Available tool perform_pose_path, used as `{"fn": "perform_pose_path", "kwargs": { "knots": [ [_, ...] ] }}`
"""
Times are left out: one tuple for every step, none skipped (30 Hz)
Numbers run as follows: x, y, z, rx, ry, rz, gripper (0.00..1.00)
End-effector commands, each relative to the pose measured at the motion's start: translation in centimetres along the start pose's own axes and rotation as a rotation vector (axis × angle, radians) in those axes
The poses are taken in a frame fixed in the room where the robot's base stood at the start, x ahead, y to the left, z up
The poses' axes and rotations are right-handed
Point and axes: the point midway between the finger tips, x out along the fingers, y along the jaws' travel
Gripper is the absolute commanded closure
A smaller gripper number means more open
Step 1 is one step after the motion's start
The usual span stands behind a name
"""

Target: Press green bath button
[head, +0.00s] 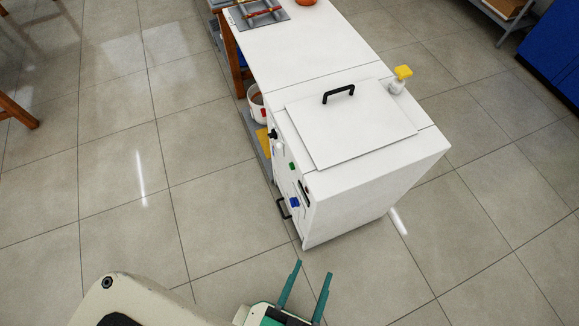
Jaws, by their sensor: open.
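The bath is a white cabinet (350,205) with a flat white lid (350,125) and a black handle on top. A small green button (292,166) is on its narrow left-facing side, above a blue part (295,202). My gripper (306,268) is at the bottom of the picture, in front of the cabinet's near end. Its two teal fingers are apart, with nothing between them. In the picture it is well below the green button and does not touch it.
A black handle (283,208) sticks out low on the cabinet's left side. A yellow-topped spray bottle (399,80) stands at the back right. A white counter (310,45) adjoins behind. Tiled floor (130,180) to the left is clear.

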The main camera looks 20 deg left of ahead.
Motion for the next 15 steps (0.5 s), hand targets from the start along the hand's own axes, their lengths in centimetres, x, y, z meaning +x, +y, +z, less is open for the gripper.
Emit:
{"fn": "perform_pose_path", "kwargs": {
  "knots": [
    [0.00,0.00,0.00,0.000,0.000,0.000,0.49],
    [0.00,0.00,0.00,0.000,0.000,0.000,0.53],
    [0.00,0.00,0.00,0.000,0.000,0.000,0.63],
    [0.00,0.00,0.00,0.000,0.000,0.000,0.70],
    [0.00,0.00,0.00,0.000,0.000,0.000,0.77],
    [0.00,0.00,0.00,0.000,0.000,0.000,0.87],
    [0.00,0.00,0.00,0.000,0.000,0.000,0.94],
    [0.00,0.00,0.00,0.000,0.000,0.000,1.00],
    [0.00,0.00,0.00,0.000,0.000,0.000,1.00],
    [0.00,0.00,0.00,0.000,0.000,0.000,1.00],
    [0.00,0.00,0.00,0.000,0.000,0.000,1.00],
    [0.00,0.00,0.00,0.000,0.000,0.000,1.00],
    [0.00,0.00,0.00,0.000,0.000,0.000,1.00],
    [0.00,0.00,0.00,0.000,0.000,0.000,1.00],
    [0.00,0.00,0.00,0.000,0.000,0.000,1.00]
  ]
}}
